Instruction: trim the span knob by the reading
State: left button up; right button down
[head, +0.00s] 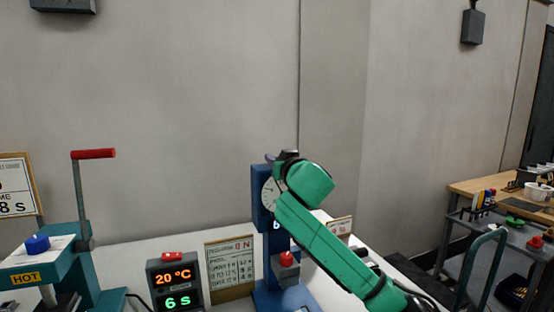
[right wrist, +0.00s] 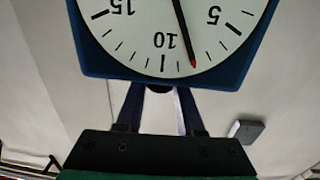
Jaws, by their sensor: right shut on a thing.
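The blue gauge stand (head: 259,218) stands on the white bench with a round white dial (head: 268,192), partly behind my right arm. In the right wrist view the dial face (right wrist: 125,42) appears upside down. Its dark needle has a red tip near 8, between 5 and 10. My right gripper (head: 287,157) is at the top of the gauge. In the wrist view its fingers reach to the gauge housing's edge, around a small dark round knob (right wrist: 159,88), mostly hidden behind the housing. The gripper is shut on this span knob. My left gripper is out of view.
A card (head: 230,268) headed with "8 N" stands left of the gauge. A teal press (head: 80,262) with a red-handled lever stands farther left. A red button (head: 286,259) is on the gauge stand. A cart (head: 510,235) is at right.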

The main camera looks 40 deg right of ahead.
jog(key=shift+m+h+p, duration=0.3)
jog(key=shift+m+h, duration=0.1)
jog(key=shift+h, duration=0.1)
jog(key=shift+r+m+g+h, duration=0.1)
jog(key=shift+m+g+h, duration=0.2)
jog(key=shift+g, duration=0.1)
jog(key=m+g+h+p, duration=0.1)
jog(key=m+h, duration=0.1)
jog(key=h, duration=0.1)
jog(key=shift+g, duration=0.4)
jog(key=m+g+h+p, duration=0.1)
jog(key=m+g+h, duration=0.3)
jog(key=g, duration=0.1)
jog(key=shift+m+g, duration=0.3)
jog(key=shift+m+g+h+p, duration=0.35)
jog(key=shift+m+g+h, duration=0.25)
jog(key=shift+m+g, duration=0.6)
jog(key=shift+m+g+h+p, duration=0.3)
jog(key=shift+m+g+h, duration=0.35)
jog(key=shift+g, duration=0.95)
jog(key=c, duration=0.5)
grip_release()
